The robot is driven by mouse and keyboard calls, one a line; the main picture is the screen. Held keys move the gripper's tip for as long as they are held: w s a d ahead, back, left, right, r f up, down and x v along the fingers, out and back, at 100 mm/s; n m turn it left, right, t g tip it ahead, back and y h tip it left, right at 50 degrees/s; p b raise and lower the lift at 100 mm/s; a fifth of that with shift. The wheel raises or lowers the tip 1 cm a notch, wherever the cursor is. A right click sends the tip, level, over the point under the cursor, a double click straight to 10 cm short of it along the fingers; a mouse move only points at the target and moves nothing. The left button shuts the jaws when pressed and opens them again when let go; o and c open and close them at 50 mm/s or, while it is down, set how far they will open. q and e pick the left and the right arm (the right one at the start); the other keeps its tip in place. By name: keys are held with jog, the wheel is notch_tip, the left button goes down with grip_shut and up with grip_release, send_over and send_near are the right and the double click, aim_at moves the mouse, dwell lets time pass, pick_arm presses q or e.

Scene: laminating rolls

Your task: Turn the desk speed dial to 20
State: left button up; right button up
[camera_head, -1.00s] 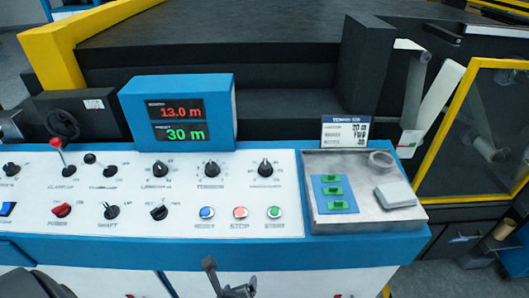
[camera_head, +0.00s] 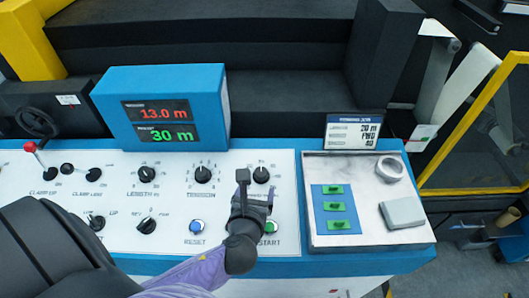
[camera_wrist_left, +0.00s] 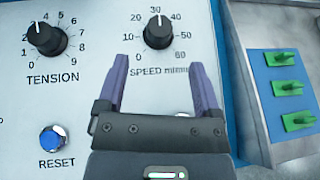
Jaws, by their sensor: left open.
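The speed dial (camera_wrist_left: 158,32) is a black knob marked 0 to 60 in the left wrist view, and its white pointer stands straight up, close to 30. It also shows in the head view (camera_head: 261,174), just beyond my left gripper. My left gripper (camera_wrist_left: 158,65) is open, with its two purple fingers on the near left and right of the dial. The fingertips lie below the knob in that picture, and nothing is between them. Contact with the panel cannot be told. The start button is partly hidden behind the gripper in the head view. My right gripper is not in view.
The tension dial (camera_wrist_left: 44,39) and blue reset button (camera_wrist_left: 53,141) lie to the left. A metal tray (camera_head: 335,242) with green pieces, a ring and a pale block is at the right. The blue display (camera_head: 162,107) reads 13.0 m and 30 m. A job card (camera_head: 352,131) stands behind the tray.

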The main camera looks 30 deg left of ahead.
aim_at(261, 174)
pick_arm(q)
jog(key=b+x, duration=0.3)
jog(key=x, duration=0.6)
jog(key=shift+s+f, duration=0.1)
jog(key=shift+s, duration=0.05)
jog(key=shift+w+a, duration=0.1)
jog(key=shift+w, duration=0.15)
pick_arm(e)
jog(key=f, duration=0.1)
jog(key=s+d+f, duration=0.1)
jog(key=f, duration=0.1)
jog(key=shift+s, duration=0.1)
pick_arm(q)
grip_shut()
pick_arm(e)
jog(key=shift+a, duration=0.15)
